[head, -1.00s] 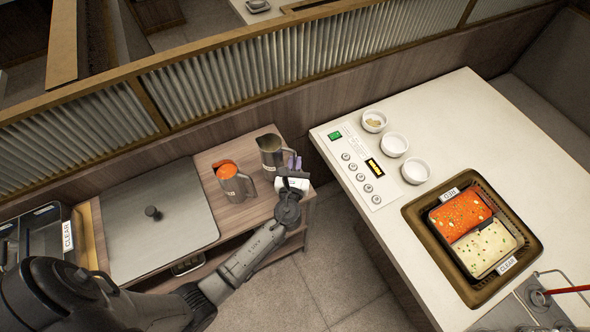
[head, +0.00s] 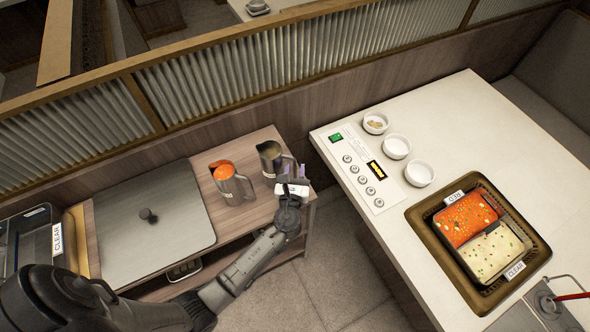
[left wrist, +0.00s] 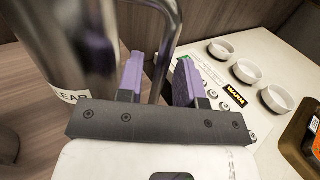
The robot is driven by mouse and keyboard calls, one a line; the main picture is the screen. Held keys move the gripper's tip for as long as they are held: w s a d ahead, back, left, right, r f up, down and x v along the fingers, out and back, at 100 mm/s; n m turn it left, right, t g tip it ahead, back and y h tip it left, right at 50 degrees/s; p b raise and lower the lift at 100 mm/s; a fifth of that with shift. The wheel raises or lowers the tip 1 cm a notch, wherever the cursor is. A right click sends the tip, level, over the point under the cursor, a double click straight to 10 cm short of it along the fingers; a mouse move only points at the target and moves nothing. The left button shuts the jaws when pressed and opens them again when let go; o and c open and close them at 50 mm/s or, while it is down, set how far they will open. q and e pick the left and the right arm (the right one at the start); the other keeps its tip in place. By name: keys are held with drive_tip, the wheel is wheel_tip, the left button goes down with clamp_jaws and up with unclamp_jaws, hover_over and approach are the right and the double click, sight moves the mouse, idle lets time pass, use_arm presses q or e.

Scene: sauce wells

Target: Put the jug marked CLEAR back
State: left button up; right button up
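The jug marked CLEAR (head: 269,160) is a grey metal jug upright on the wooden side shelf, at the shelf's right end. In the left wrist view the jug (left wrist: 75,45) fills the left side, with part of its label showing. My left gripper (head: 290,172) is at the jug's handle side. Its two purple-padded fingers (left wrist: 160,80) stand apart, with the handle (left wrist: 164,50) between them and a gap visible beside it. A second grey jug with orange contents (head: 232,184) stands to the left. My right gripper is not in view.
A grey lidded unit (head: 150,225) fills the shelf's left part, beside a bin labelled CLEAR (head: 57,238). The white table (head: 450,130) holds a control panel, three small white bowls and a brown tray (head: 436,238) with red and pale soup.

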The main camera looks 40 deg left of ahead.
use_arm(q)
drive_tip(key=shift+r, duration=0.25)
drive_tip(key=shift+s+d+f, duration=0.1)
drive_tip(key=shift+s+d, duration=0.05)
drive_tip(key=shift+s, duration=0.15)
drive_tip(key=v, duration=1.1)
drive_tip(key=s+a+f+n+g+h, duration=0.1)
drive_tip(key=s+a+n+g, duration=0.3)
drive_tip(key=n, duration=0.5)
drive_tip(key=s+a+f+n+g, duration=0.2)
drive_tip(key=s+n+g, duration=0.1)
drive_tip(key=s+n, duration=0.4)
drive_tip(key=s+d+n+g+h, duration=0.1)
drive_tip(key=s+d+n+h, duration=0.1)
drive_tip(key=s+n, duration=0.1)
drive_tip(key=s+d+n+g+h, duration=0.2)
drive_tip(key=s+n+h, duration=0.1)
drive_tip(key=n, duration=0.2)
drive_tip(key=s+d+n+g+h, duration=0.1)
drive_tip(key=s+d+n+h, duration=0.1)
drive_tip(key=s+n+h, duration=0.1)
drive_tip(key=shift+s+d+r+n+g, duration=0.25)
drive_tip(key=shift+r+n+g, duration=0.15)
